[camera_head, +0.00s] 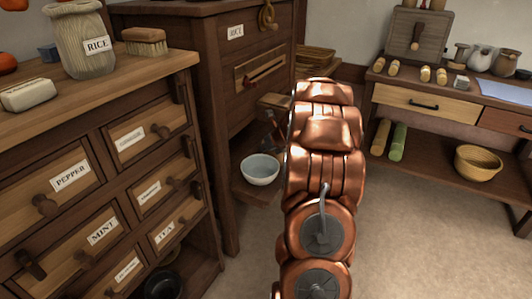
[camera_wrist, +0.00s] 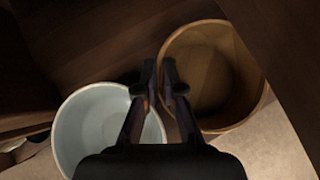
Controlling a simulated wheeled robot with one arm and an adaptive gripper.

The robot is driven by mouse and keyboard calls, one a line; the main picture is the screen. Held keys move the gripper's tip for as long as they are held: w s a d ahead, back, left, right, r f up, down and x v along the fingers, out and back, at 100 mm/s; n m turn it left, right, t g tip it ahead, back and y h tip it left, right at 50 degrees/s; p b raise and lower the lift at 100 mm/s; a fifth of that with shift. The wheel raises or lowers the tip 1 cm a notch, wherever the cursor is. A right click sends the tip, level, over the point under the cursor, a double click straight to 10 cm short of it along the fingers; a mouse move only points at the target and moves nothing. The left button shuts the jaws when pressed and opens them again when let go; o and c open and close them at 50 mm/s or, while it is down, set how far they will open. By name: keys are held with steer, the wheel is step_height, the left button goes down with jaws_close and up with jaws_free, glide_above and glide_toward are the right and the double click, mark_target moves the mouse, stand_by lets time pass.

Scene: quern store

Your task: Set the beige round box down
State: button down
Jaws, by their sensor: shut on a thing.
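The beige round box (camera_wrist: 212,75) is an open, round wooden container, shaded brown in the wrist view. My gripper (camera_wrist: 160,75) is shut on its left wall, with one finger inside the rim and one outside. I cannot tell whether its base touches the surface below. A pale bowl (camera_wrist: 95,130) stands close to the box's left, by the left finger. In the head view the same bowl (camera_head: 260,169) sits on the low shelf of the dark cabinet. The box is not clearly seen there; my copper arm hides that area.
A drawer chest (camera_head: 95,190) stands close on the left. A side table (camera_head: 450,105) with a yellow basket (camera_head: 478,163) on its lower shelf stands at right. The floor (camera_head: 410,230) between is clear.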

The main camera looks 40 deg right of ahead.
stand_by(0.3)
steer(key=c, duration=1.3)
jaws_free()
steer(key=shift+f, duration=0.1)
